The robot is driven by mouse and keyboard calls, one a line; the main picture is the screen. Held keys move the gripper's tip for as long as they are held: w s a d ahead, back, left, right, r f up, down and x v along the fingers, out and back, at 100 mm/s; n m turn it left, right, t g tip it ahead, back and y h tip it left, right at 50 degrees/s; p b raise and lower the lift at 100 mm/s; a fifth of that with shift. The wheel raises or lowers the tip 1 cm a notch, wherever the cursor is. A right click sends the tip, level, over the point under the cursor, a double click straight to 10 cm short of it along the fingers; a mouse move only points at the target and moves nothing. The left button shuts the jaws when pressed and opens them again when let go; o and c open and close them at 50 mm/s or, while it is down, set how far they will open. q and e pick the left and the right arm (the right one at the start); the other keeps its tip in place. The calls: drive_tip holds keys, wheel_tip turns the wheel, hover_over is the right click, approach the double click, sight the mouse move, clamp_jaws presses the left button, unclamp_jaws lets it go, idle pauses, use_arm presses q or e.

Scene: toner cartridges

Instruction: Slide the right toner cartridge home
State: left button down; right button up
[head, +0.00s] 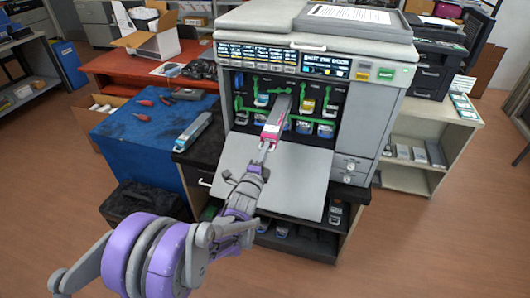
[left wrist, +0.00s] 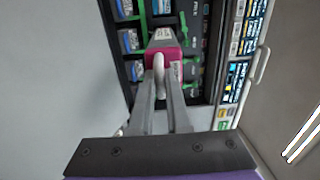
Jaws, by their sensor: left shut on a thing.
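A toner cartridge with a magenta front end and grey body (head: 274,127) points into the open front bay of the printer (head: 330,100). Its far end reaches the row of slots; how deep it sits is hard to tell. My left gripper (head: 266,148) is shut on the front of the cartridge. In the left wrist view the magenta end (left wrist: 155,58) shows between and beyond the fingers (left wrist: 160,88). Green levers and several blue-labelled cartridge fronts (head: 326,131) surround it in the bay. My right gripper is not in view.
The printer's front door (head: 290,190) is folded down below the bay, under my left arm. Another grey cartridge (head: 193,131) lies on the dark surface to the left. A blue-covered table (head: 130,150) holds red-handled tools. A shelf (head: 430,165) stands at the right.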

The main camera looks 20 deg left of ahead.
use_arm(q)
drive_tip(key=shift+r+p, duration=0.7)
drive_tip(key=shift+r, duration=0.7)
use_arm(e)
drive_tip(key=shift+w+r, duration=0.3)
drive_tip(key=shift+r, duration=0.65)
use_arm(q)
approach(280, 112)
drive_tip(key=w, duration=0.2)
drive_tip(key=w+f+p, duration=0.1)
drive_tip(key=w, duration=0.1)
drive_tip(key=shift+a, duration=0.25)
drive_tip(key=w+p, duration=0.1)
drive_tip(key=w, duration=0.3)
drive_tip(key=shift+w, duration=0.1)
drive_tip(key=w+p, duration=0.1)
drive_tip(key=w, duration=0.3)
drive_tip(key=shift+w+d, duration=0.1)
drive_tip(key=shift+d, duration=0.05)
drive_tip(key=shift+w+f, duration=0.1)
drive_tip(key=shift+w, duration=0.7)
drive_tip(key=c, duration=0.8)
unclamp_jaws()
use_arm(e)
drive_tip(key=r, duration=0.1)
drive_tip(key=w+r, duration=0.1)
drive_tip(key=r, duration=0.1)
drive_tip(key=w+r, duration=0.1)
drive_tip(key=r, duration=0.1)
